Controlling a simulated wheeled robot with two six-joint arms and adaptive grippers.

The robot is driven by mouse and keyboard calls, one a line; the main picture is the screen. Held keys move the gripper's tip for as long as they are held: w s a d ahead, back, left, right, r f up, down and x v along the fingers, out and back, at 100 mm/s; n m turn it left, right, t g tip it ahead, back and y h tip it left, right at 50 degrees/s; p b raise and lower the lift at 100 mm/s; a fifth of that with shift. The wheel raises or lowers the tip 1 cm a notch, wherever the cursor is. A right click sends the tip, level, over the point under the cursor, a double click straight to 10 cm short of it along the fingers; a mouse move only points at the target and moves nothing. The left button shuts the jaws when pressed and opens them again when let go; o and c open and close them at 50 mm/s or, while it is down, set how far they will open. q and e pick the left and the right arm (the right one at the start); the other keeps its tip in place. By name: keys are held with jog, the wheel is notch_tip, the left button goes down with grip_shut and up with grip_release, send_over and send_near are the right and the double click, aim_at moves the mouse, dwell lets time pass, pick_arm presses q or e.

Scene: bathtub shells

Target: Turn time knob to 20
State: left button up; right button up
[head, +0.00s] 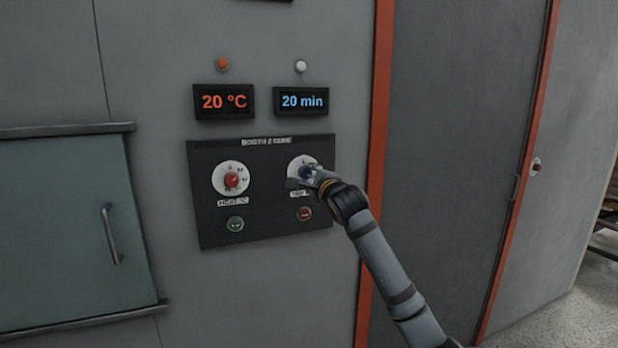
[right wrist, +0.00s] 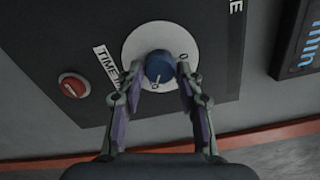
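The blue time knob (right wrist: 159,66) sits on a white round dial (right wrist: 137,45) on the dark control panel (head: 265,230). In the head view my right gripper (head: 304,179) covers much of the knob. The time display (head: 302,101) above reads "20 min" in blue. In the right wrist view my right gripper (right wrist: 160,88) is open, with one finger on each side of the knob's near edge. A small gap shows between the fingers and the knob. The label beside the dial is partly readable as "TIME". My left gripper is not in view.
A red heat knob (head: 232,180) is to the left, under a display reading "20 ºC" (head: 225,101). A green button (head: 235,224) and a red button (head: 304,213) sit below the dials. An orange door frame (head: 378,100) stands right of the panel.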

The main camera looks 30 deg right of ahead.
jog(key=shift+o, duration=1.4)
jog(key=v, duration=0.7)
jog(key=shift+s, duration=0.25)
